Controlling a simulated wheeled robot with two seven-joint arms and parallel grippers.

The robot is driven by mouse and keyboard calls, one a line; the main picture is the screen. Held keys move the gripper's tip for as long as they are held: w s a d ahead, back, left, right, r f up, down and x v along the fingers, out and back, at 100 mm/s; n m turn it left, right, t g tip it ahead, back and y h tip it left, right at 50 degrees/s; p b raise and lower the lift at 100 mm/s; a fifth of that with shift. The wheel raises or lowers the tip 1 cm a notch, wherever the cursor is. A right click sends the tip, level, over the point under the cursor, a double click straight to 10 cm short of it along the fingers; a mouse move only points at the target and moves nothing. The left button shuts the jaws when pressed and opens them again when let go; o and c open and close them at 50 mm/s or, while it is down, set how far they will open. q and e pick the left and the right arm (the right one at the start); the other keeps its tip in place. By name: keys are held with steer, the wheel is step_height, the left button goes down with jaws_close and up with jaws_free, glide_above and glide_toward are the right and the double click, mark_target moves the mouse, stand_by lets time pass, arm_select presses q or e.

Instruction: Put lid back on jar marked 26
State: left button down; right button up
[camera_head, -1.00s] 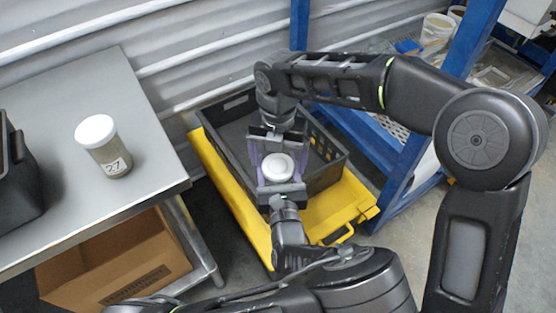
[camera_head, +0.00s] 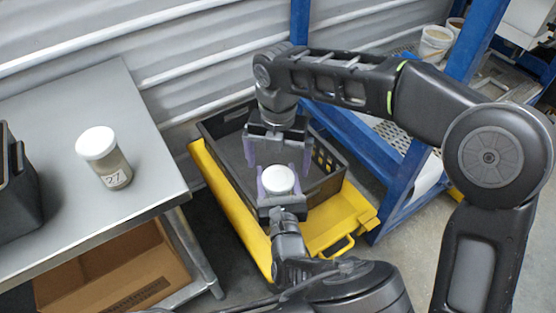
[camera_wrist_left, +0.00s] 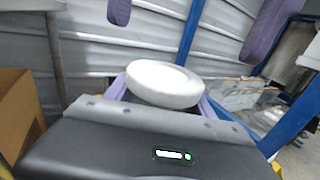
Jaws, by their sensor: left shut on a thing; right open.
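My left gripper (camera_head: 277,182) comes in from the bottom of the head view and is shut on a round white-topped thing (camera_head: 278,179), which looks like a jar with its white lid. This white top also shows between the purple fingers in the left wrist view (camera_wrist_left: 164,83). The body below it and any number are hidden. My right gripper (camera_head: 278,160) is open and empty just beyond the white top, its fingers apart from it. Its fingertips also hang at the top of the wrist view.
A white-lidded jar marked 27 (camera_head: 105,158) stands on the metal table (camera_head: 150,150) at left, beside a black bin (camera_head: 15,195). A dark crate (camera_head: 330,185) on a yellow base (camera_head: 232,215) lies below my grippers. A blue rack (camera_head: 395,165) stands at right.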

step_height(320, 180, up, 7)
steer(key=shift+r, duration=0.2)
stand_by(0.3)
stand_by(0.4)
steer(key=w+d+f+m+t+y, duration=0.1)
steer(key=w+d+f+m, duration=0.1)
steer(key=d+f+m, duration=0.65)
steer(key=w+d+f+m+t+y, duration=0.1)
steer(key=d+f+m+y, duration=0.15)
steer(key=f+m, duration=1)
steer(key=s+f+m+g, duration=0.1)
steer(key=s+f+m, duration=1.4)
steer(key=s+f, duration=0.4)
steer(key=s, duration=0.3)
steer(key=shift+s+f+y, duration=0.25)
steer(key=shift+f+y, duration=0.1)
steer(key=shift+f, duration=0.05)
